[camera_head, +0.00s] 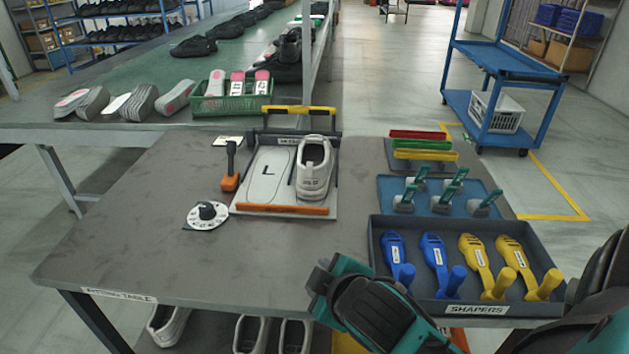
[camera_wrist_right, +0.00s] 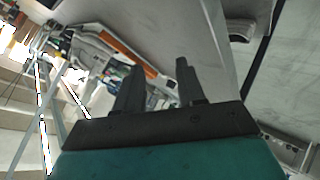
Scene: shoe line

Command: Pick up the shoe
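A white shoe (camera_head: 315,167) stands upright on the right half of a pale plate marked L (camera_head: 268,175), on the grey table. Other pale shoes sit below the tabletop at the front: one at the left (camera_head: 167,324) and a pair (camera_head: 272,335), partly cut off. My right gripper (camera_head: 322,284) is over the table's front edge, apart from the shoe and left of the shapers tray. In the right wrist view its two fingers (camera_wrist_right: 158,82) are apart with nothing between them. My left gripper is not in view.
A dark tray (camera_head: 377,275) of blue and yellow shapers stands at the table's right. Behind it are a blue mat (camera_head: 421,208) with green-handled tools and coloured bars (camera_head: 421,144). The table's left front is clear.

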